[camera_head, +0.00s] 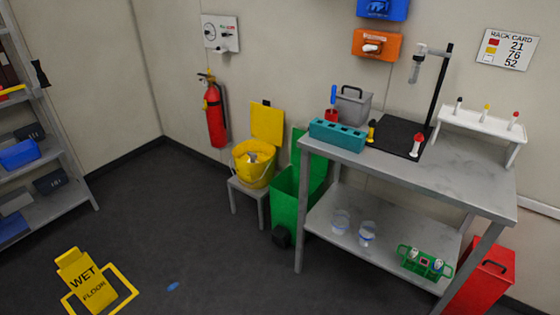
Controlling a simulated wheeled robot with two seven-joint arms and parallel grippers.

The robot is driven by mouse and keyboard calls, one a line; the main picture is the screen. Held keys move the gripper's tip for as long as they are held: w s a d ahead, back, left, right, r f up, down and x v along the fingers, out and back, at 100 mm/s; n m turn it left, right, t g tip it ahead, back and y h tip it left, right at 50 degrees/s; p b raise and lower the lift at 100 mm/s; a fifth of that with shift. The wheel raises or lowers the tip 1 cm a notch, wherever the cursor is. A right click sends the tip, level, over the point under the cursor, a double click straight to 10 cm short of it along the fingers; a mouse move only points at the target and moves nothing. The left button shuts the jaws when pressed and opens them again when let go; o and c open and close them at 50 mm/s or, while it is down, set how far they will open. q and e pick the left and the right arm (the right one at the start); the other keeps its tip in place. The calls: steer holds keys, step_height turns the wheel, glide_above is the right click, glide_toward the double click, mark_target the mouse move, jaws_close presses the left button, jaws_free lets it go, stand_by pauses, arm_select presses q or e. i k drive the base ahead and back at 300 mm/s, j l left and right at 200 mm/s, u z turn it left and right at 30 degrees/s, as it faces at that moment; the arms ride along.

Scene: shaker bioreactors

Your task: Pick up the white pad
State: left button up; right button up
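I cannot clearly make out a white pad in the head view. A pale, crumpled item (254,157) lies in the yellow bucket (253,172), too small to identify. Something white (373,47) shows at the front of the orange wall box (377,40). Neither of my grippers is in view.
A metal bench (455,178) stands at right, bearing a teal rack (337,134), a grey lidded box (353,105) and a stand (442,85). A green bin (287,195), a red bin (482,287), left shelves (50,208) and a yellow wet-floor sign (88,280) flank open floor.

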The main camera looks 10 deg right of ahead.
mark_target(253, 156)
steer(key=i+j+z, duration=0.4)
steer(key=i+j, duration=0.15)
steer(key=i+j+z, duration=0.4)
steer(key=i+j, duration=0.15)
steer(key=j, duration=0.15)
steer(key=i+j, duration=0.2)
steer(key=j, duration=0.15)
steer(key=i+j, duration=0.25)
steer(key=j, duration=0.15)
steer(key=i+j, duration=0.2)
steer(key=j, duration=0.15)
steer(key=i+j+z, duration=0.1)
steer(key=i+j, duration=0.15)
steer(key=j, duration=0.15)
steer(key=i+j, duration=0.2)
steer(key=j, duration=0.15)
steer(key=i+j, duration=0.2)
steer(key=j, duration=0.2)
steer(key=i+j, duration=0.2)
steer(key=j, duration=0.2)
